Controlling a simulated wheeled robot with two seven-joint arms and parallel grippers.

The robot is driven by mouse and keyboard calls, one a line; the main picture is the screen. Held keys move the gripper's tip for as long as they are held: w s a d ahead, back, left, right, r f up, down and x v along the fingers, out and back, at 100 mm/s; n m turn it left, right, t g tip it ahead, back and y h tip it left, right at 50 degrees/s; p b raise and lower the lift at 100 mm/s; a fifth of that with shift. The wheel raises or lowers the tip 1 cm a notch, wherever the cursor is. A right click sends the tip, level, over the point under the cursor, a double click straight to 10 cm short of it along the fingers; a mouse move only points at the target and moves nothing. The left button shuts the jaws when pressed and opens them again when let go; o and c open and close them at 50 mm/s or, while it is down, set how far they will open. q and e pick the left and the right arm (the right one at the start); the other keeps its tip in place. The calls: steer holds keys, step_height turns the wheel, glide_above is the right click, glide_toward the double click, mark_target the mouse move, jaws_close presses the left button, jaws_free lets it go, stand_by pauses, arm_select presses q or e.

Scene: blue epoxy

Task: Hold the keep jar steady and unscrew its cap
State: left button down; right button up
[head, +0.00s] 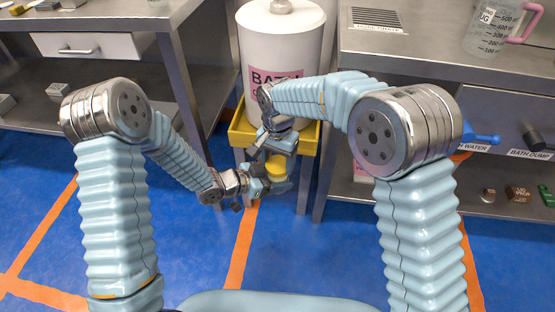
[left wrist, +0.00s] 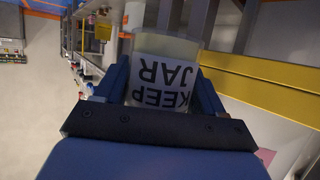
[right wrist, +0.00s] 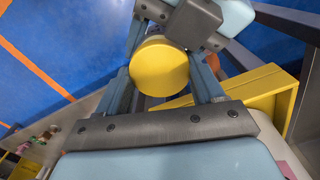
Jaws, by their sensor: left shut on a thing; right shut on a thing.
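The keep jar (left wrist: 163,85) shows in the left wrist view with its white KEEP JAR label upside down. My left gripper (head: 262,186) is shut on the jar's body, one finger on each side of the label. The yellow cap (right wrist: 159,66) shows in the right wrist view between the fingers of my right gripper (right wrist: 163,75), which is shut on it. In the head view the cap (head: 276,168) sits on top of the jar, with my right gripper coming down from above. Much of the jar is hidden by the grippers there.
A white bath drum (head: 283,50) stands in a yellow tray (head: 240,131) just behind the grippers. A steel bench at right (head: 420,50) carries a measuring jug (head: 494,28). Another steel bench (head: 110,15) is at left. Blue floor lies open below.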

steer(key=shift+n, duration=0.5)
steer(key=o, duration=1.2)
steer(key=shift+c, duration=0.2)
steer(key=shift+r, duration=0.1)
